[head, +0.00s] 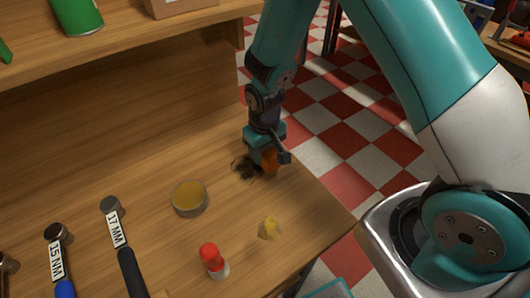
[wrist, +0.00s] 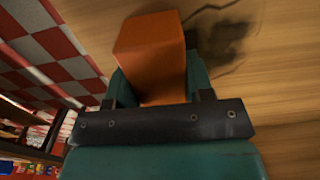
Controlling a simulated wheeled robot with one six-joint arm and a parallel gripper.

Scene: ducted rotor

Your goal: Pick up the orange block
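The orange block (wrist: 150,55) sits between the two green fingers of my gripper (wrist: 160,80) in the wrist view. Both fingers lie against its sides with no clear gap, so the gripper appears shut on it. In the head view my gripper (head: 269,158) points down near the right edge of the wooden bench. The block (head: 269,160) shows there only in part, behind the fingers. I cannot tell whether its underside touches the bench top.
A dark stain (head: 247,167) marks the bench (head: 150,170) beside the gripper. A round yellow-topped tin (head: 189,198), a yellow lump (head: 269,228), a red-capped bottle (head: 213,260) and labelled tools (head: 117,232) stand or lie nearer. A shelf with a green can (head: 77,15) is at upper left.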

